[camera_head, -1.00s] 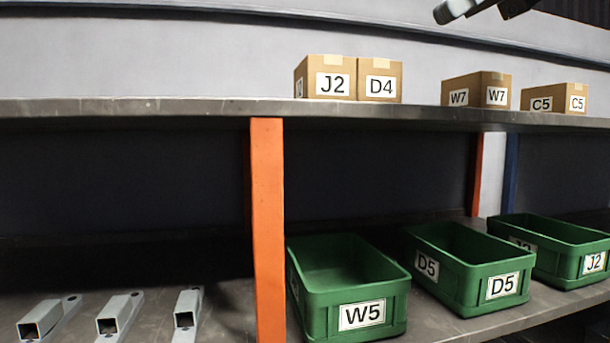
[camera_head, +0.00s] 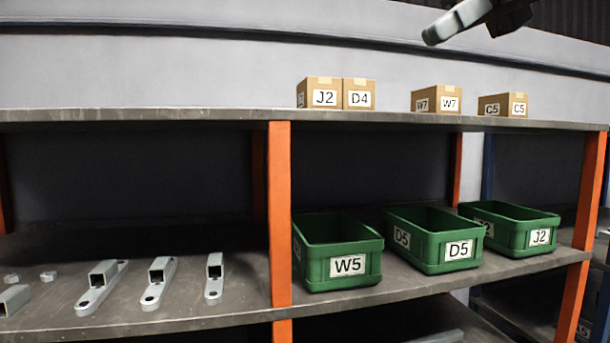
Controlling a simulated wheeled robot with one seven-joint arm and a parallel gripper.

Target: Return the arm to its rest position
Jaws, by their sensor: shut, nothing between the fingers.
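Part of my gripper (camera_head: 455,22) shows at the top right, cut off by the picture's upper edge. A light grey piece points down to the left, with a dark block beside it. It hangs in front of the grey wall, above the upper shelf and clear of the boxes. Its fingers look shut, with nothing held. The rest of my arm is out of view.
The upper shelf (camera_head: 200,115) bears labelled cardboard boxes (camera_head: 436,99). The lower shelf (camera_head: 215,316) holds green bins labelled W5 (camera_head: 340,280), D5 (camera_head: 447,264) and J2 (camera_head: 520,245). Several grey brackets (camera_head: 160,282) lie on its left. Orange posts (camera_head: 280,215) support the shelves.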

